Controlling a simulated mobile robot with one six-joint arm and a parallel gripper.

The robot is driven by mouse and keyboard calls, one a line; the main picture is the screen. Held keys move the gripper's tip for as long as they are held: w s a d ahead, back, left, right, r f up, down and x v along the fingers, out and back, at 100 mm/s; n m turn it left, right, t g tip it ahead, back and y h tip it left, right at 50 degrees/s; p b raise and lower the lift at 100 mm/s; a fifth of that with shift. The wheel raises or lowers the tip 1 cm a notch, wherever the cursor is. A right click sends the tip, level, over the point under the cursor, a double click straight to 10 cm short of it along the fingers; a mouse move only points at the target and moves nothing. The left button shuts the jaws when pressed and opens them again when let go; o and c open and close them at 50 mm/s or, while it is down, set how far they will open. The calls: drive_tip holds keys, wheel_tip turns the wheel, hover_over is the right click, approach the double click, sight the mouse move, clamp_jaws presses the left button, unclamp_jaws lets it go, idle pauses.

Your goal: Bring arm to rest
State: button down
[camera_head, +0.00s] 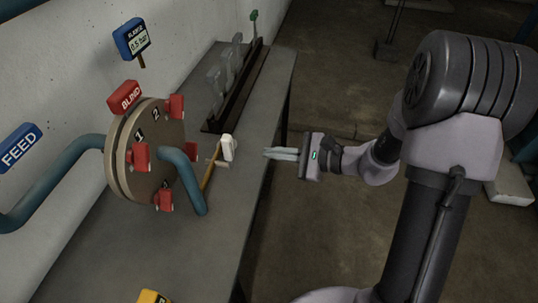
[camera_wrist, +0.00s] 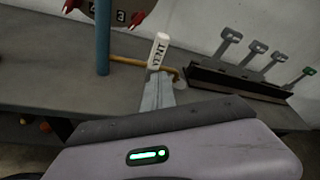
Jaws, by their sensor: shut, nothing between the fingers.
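My gripper (camera_head: 283,154) is shut and empty, held out over the bench's right edge and pointing left in the head view. In the wrist view its closed fingers (camera_wrist: 158,95) point at the white VENT handle (camera_wrist: 158,50). The same white handle (camera_head: 228,148) stands on a thin brass pipe in the head view, left of the fingertips with a gap between. My arm (camera_head: 395,150) is bent, reaching from the right side.
The grey bench (camera_head: 150,245) carries a round flange (camera_head: 145,150) with red clamps and a teal pipe (camera_head: 185,180). A black rack (camera_head: 235,90) with grey tags and one green tag stands behind. Floor (camera_head: 330,80) right of the bench is mostly clear.

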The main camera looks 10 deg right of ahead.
drive_tip(key=shift+w, duration=0.15)
drive_tip(key=s+a+r+n+g+h, duration=0.2)
drive_tip(key=s+a+r+n+g, duration=0.15)
drive_tip(key=s, duration=0.35)
drive_tip(key=s+a+r+n+g+h, duration=0.1)
drive_tip(key=s+a+r+n+g, duration=0.1)
drive_tip(key=s+r+n, duration=0.3)
drive_tip(key=s+d+r+n+t+h, duration=0.3)
drive_tip(key=s+d+h, duration=0.4)
drive_tip(key=s, duration=0.3)
drive_tip(key=shift+s+d+r+n+t+h, duration=0.15)
drive_tip(key=shift+d+n+t+h, duration=0.3)
drive_tip(key=shift+n, duration=0.3)
